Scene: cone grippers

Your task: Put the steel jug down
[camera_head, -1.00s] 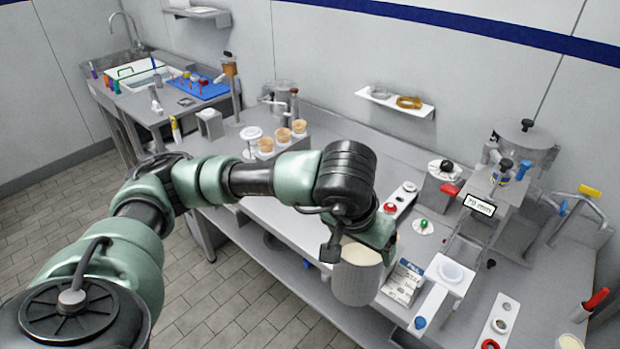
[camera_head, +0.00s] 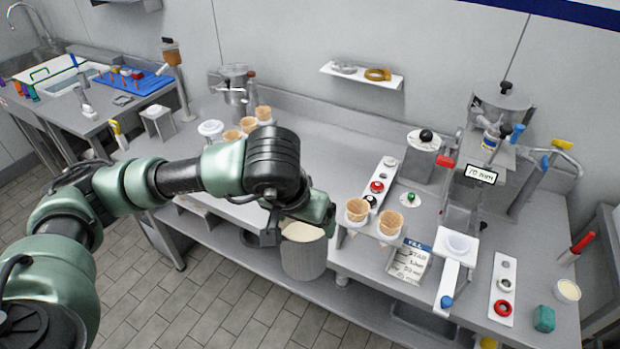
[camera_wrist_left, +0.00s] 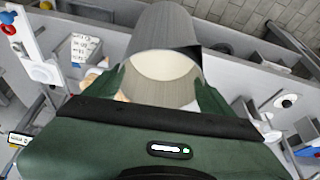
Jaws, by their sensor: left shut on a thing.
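The steel jug (camera_head: 303,259) is a grey cylinder with a pale cream inside, held upright at the front edge of the long steel worktop (camera_head: 290,160). My left gripper (camera_head: 318,215) is shut on it near its rim; the fingers are partly hidden by the wrist. In the left wrist view the jug (camera_wrist_left: 165,40) sits between the green fingers of my left gripper (camera_wrist_left: 163,92), its open mouth facing the camera. From the head, the jug appears in front of the worktop edge; whether anything supports it from below is not clear. My right gripper is not in view.
A holder with two wafer cones (camera_head: 357,210) stands right of the jug, beside a printed card (camera_head: 409,262) and a white stand (camera_head: 457,247). More cones (camera_head: 248,124) stand at the back left. The worktop middle behind my arm is largely clear.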

